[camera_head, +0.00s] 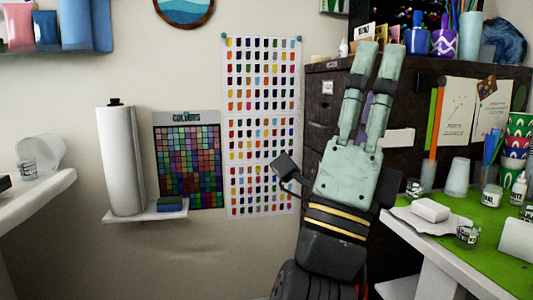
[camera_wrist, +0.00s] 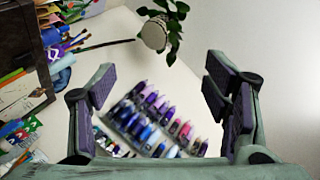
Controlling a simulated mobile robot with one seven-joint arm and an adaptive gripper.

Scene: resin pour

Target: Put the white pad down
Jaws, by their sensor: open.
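A white block-shaped pad (camera_head: 430,210) lies on a thin pale sheet (camera_head: 402,215) at the near left corner of the green-topped table. My gripper (camera_head: 379,54) points upward in front of the dark drawer cabinet, above and to the left of the pad and clear of it. In the wrist view my gripper (camera_wrist: 160,84) has its two purple-padded fingers spread wide with nothing between them. The pad does not show in the wrist view.
The green table (camera_head: 493,245) holds a small jar (camera_head: 467,236), a translucent cup (camera_head: 457,177) and stacked colored cups (camera_head: 516,140). A wall shelf (camera_head: 148,213) carries a white roll (camera_head: 119,160). The wrist view shows several markers (camera_wrist: 155,120) and a potted plant (camera_wrist: 155,33).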

